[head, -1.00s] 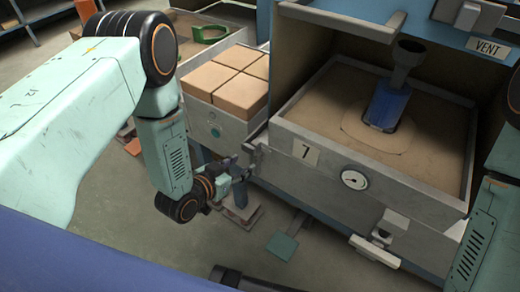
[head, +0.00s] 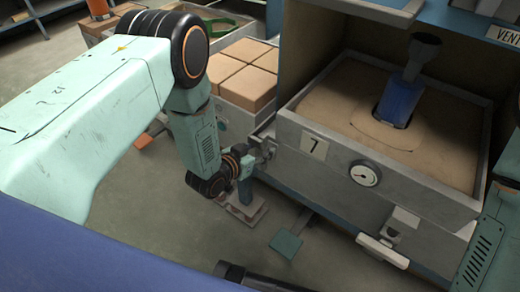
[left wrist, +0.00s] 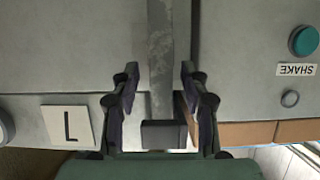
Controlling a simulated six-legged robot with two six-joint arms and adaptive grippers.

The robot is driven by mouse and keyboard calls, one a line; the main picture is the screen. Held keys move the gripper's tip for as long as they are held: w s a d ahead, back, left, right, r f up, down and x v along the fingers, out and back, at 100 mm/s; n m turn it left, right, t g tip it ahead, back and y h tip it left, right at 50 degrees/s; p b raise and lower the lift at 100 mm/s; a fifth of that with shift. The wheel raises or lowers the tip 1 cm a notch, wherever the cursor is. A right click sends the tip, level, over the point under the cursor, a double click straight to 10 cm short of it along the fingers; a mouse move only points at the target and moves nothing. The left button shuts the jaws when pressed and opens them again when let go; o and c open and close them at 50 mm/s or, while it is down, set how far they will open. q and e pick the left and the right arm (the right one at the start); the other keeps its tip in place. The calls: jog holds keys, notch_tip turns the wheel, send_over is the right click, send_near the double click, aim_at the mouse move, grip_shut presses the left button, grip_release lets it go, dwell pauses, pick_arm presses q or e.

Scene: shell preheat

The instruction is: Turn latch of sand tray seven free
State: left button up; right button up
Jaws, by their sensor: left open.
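Sand tray seven (head: 330,165) is a grey box of sand with a "7" plate on its front left. Its latch (head: 266,149) is a small grey part at the tray's front left corner, partly hidden by my left gripper (head: 255,160). In the left wrist view the latch shows as a worn grey bar (left wrist: 160,50) with a dark block at its lower end. My left gripper (left wrist: 158,95) is open, with one finger on each side of the bar and visible gaps between. My right gripper is out of view; only part of my right arm shows at the right edge.
A blue tool (head: 400,100) stands in the sand. A gauge (head: 365,173) and a pale handle (head: 382,250) are on the front. A bin of tan blocks (head: 245,75) adjoins on the left. A teal pedal (head: 286,243) lies low in front. A SHAKE button (left wrist: 303,41) is nearby.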

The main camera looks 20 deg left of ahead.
pick_arm(q)
grip_shut()
dwell(0.6)
